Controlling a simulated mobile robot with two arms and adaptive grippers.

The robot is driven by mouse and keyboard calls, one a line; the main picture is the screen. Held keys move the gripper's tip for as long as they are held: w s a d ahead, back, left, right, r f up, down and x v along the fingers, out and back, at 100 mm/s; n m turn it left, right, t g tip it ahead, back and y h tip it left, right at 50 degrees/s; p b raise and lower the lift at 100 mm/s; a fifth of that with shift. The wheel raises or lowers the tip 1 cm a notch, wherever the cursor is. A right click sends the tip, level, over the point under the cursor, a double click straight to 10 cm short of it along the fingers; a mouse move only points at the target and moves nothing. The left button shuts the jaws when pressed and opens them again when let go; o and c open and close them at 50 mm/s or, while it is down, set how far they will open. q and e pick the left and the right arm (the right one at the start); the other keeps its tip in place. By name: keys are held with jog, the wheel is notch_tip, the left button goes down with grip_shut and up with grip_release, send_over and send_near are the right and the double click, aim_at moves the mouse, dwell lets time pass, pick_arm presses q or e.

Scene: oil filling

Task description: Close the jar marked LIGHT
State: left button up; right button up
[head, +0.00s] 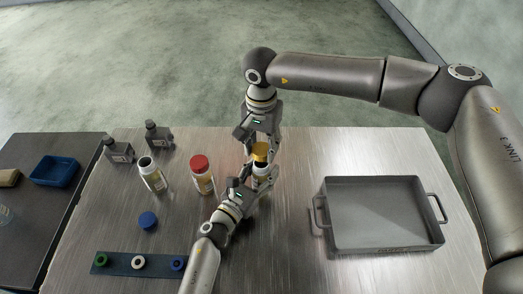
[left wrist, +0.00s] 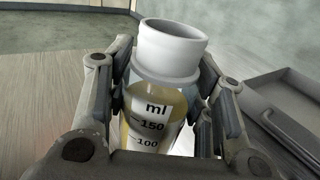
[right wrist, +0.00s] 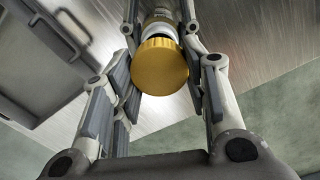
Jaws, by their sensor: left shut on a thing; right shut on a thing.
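A jar (head: 262,171) with a white neck stands near the table's middle. In the left wrist view the jar (left wrist: 153,110) shows a scale with "ml", 150 and 100, and amber contents; no LIGHT mark is readable. Its white neck (left wrist: 172,45) looks uncovered there. My left gripper (head: 252,186) is shut around the jar's body. My right gripper (head: 262,141) points down from above, shut on a yellow lid (head: 260,149). In the right wrist view the lid (right wrist: 160,66) sits between the fingers, in line with the jar. I cannot tell whether lid and neck touch.
A red-capped jar (head: 202,176) and an open jar (head: 153,177) stand to the left, with two dark bottles (head: 119,151) (head: 158,136) behind. A blue lid (head: 148,220) lies near a dark strip (head: 118,264) with coloured rings. A grey tray (head: 327,231) is right.

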aim_at(261, 176)
jog(key=shift+f, duration=1)
jog(key=shift+f, duration=0.9)
jog(key=shift+f, duration=0.6)
